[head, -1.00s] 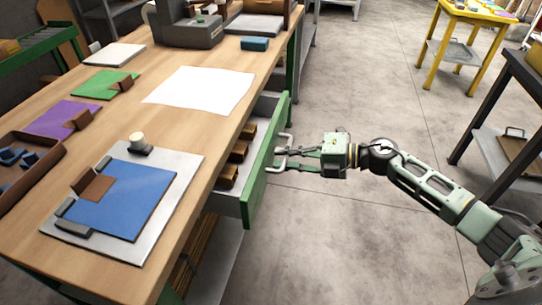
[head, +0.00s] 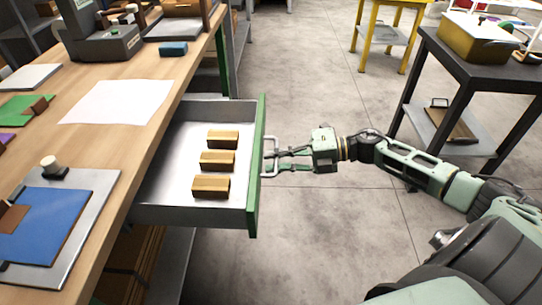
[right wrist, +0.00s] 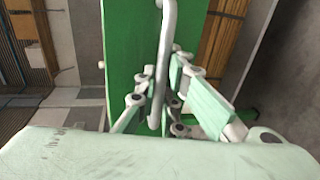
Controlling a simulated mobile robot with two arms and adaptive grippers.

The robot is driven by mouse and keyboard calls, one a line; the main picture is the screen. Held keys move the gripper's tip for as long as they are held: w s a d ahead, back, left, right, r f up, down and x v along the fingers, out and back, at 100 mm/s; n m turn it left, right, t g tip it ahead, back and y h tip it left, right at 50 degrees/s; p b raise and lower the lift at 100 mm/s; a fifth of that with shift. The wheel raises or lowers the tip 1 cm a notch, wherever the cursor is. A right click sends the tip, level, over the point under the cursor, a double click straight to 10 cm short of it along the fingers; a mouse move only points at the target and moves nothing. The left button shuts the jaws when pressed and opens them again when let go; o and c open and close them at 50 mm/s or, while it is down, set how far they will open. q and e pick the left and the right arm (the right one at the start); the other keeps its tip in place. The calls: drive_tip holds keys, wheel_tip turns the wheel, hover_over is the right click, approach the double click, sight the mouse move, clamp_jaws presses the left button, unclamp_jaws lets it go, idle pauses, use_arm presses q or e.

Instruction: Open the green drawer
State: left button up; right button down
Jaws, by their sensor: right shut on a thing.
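The green drawer (head: 256,170) is pulled well out from under the wooden workbench. Its grey interior shows, with three brown blocks (head: 217,160) lying in a row inside. A metal bar handle (head: 270,157) sits on its green front. My right gripper (head: 276,160) is shut on this handle from the outer side. In the right wrist view the fingers (right wrist: 168,95) close around the handle bar (right wrist: 165,50), in front of the green drawer front (right wrist: 130,60). My left gripper is not in view.
The workbench (head: 110,140) carries a white sheet (head: 118,101), a blue sheet on a metal plate (head: 45,225) and a small blue block (head: 173,48). A dark table (head: 480,60) with a yellow box stands at the right. The floor beyond the drawer is clear.

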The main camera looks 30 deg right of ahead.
drive_tip(key=c, duration=1.8)
unclamp_jaws()
drive_tip(key=shift+c, duration=0.2)
drive_tip(key=v, duration=1.2)
